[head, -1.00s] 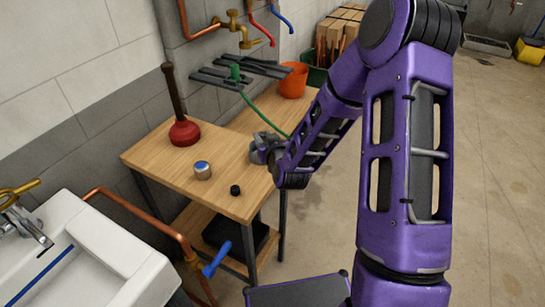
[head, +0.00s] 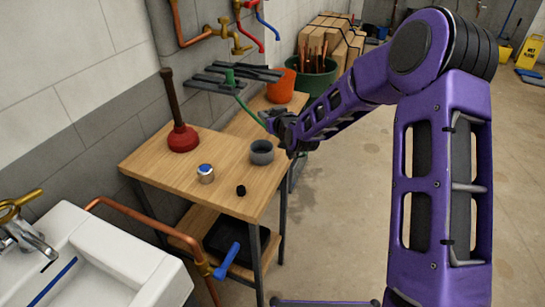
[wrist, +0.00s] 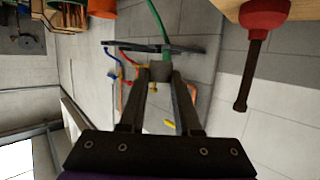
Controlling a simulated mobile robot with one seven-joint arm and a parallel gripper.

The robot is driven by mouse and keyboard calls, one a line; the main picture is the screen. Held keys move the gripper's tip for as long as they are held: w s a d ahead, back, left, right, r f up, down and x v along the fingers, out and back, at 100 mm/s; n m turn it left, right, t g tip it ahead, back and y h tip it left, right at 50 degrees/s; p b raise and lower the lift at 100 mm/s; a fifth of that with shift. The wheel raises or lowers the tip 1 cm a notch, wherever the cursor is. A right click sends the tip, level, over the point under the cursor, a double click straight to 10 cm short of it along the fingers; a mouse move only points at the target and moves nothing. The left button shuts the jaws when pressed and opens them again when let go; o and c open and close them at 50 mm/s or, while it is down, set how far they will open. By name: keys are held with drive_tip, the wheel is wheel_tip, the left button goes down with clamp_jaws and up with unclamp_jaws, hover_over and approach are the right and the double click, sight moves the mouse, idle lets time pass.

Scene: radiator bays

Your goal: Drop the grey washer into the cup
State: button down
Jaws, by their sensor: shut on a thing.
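My gripper (head: 268,121) is above the right side of the wooden table, a little behind and above the grey cup. In the wrist view its two fingers (wrist: 159,74) are closed on a small grey piece (wrist: 159,69), which looks like the grey washer. The fingertips are too small in the head view to make out the washer there. The dark grey cup (head: 262,154) stands upright on the table near its right edge, mouth up, apart from the gripper.
A blue-topped can (head: 205,174) and a small black piece (head: 241,191) stand on the wooden table (head: 165,168) in front of the cup. A red plunger (head: 183,138) stands at left. Dark bars with a green hose (head: 234,86) and an orange bucket (head: 281,86) are behind.

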drive_tip(key=shift+f+b, duration=0.85)
drive_tip(key=shift+f, duration=2.1)
drive_tip(key=c, duration=0.5)
unclamp_jaws()
drive_tip(key=v, duration=1.7)
drive_tip(key=shift+s+r, duration=0.1)
drive_tip(key=shift+s, duration=0.05)
